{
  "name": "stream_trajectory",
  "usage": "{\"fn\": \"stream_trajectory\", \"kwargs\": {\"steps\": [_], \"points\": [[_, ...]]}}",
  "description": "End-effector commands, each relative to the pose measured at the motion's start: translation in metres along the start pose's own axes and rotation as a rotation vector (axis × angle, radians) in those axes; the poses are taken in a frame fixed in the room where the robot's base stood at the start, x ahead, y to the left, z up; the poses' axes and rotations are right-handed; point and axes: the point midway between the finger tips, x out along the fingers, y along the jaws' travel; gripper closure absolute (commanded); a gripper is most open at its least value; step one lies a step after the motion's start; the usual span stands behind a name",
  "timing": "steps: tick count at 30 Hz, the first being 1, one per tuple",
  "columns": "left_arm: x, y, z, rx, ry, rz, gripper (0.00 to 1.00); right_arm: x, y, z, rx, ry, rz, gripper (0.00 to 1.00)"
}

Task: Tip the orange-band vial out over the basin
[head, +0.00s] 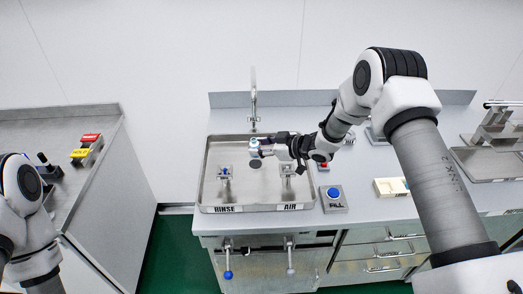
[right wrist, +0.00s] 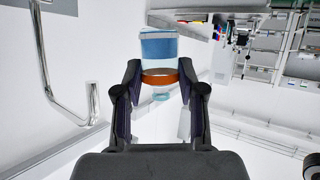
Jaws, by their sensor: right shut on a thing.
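The orange-band vial (right wrist: 159,48) is clear with blue liquid inside, and its orange band sits between my fingers in the right wrist view. My right gripper (right wrist: 158,82) is shut on it at the band. In the head view my right gripper (head: 268,148) reaches in from the right over the basin (head: 207,165), a shallow metal tray. The vial (head: 254,146) shows small at its tip, above the basin. Its exact tilt is hard to tell.
The basin's front carries RINSE and AIR labels, with nozzles (head: 226,173) behind them. A faucet (head: 254,105) stands at the back. A blue button box (head: 333,198) is right of the basin. A side counter (head: 50,125) at left holds red and yellow labelled blocks (head: 87,148).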

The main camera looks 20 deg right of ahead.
Motion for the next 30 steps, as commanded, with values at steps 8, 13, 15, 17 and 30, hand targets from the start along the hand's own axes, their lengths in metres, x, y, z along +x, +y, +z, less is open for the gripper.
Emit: {"fn": "stream_trajectory", "kwargs": {"steps": [8, 13, 15, 17, 30], "points": [[0.031, 0.000, 0.000, 0.000, 0.000, 0.000, 0.60, 0.004, -0.006, 0.003, -0.289, -0.083, 0.120, 0.95], [0.047, 0.000, 0.000, -0.001, 0.000, 0.000, 0.60, 0.004, -0.008, 0.003, -0.414, -0.120, 0.172, 0.95], [0.054, 0.000, 0.000, 0.000, 0.000, 0.000, 0.60, 0.004, -0.008, 0.003, -0.460, -0.132, 0.191, 0.95], [0.059, 0.000, 0.000, 0.000, 0.000, 0.000, 0.60, 0.004, -0.009, 0.002, -0.498, -0.144, 0.207, 0.95], [0.101, -0.001, 0.000, 0.000, 0.000, 0.000, 0.60, 0.005, -0.012, 0.004, -0.765, -0.222, 0.317, 0.95]]}}
